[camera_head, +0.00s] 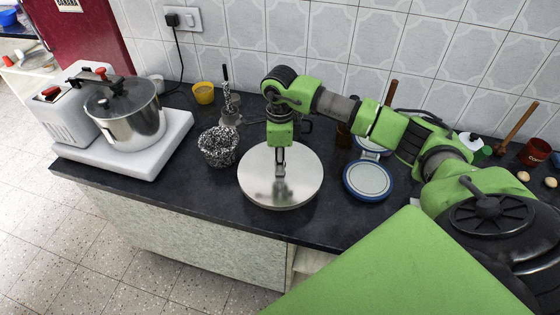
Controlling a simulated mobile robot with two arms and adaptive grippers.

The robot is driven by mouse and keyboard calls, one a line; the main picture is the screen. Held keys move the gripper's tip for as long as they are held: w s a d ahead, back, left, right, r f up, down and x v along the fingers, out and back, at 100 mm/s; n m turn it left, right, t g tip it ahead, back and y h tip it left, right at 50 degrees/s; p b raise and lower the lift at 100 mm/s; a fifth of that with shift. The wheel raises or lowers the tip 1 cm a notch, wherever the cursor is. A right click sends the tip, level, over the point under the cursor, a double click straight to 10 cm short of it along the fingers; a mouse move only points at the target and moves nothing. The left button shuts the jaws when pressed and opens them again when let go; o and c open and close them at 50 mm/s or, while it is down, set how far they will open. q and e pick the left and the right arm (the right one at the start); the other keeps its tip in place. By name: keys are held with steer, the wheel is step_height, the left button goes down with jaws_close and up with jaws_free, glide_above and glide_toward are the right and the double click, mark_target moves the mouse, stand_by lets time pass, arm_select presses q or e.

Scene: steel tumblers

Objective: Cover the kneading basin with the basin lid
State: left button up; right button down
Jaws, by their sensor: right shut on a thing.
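A round, flat steel basin lid (303,183) is over the dark counter in the middle of the head view. My right gripper (280,172) points down at the middle of the lid and is shut on it, apparently at a small handle that the fingers mostly hide. The lid looks about level. The kneading basin cannot be made out; the lid may hide it, and I cannot tell whether the lid touches it. My left gripper is not in view.
A speckled pot (217,150) stands close left of the lid. A blue-rimmed round container (368,181) stands close on the right. A steel cooker (135,123) is on a white slab (171,138) at the left. The counter's front edge (215,207) runs just below the lid.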

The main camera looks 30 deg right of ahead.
steer(key=shift+f+b, duration=0.5)
steer(key=shift+f, duration=0.15)
steer(key=c, duration=1.8)
jaws_free()
steer(key=shift+o, duration=0.4)
step_height(320, 180, up, 12)
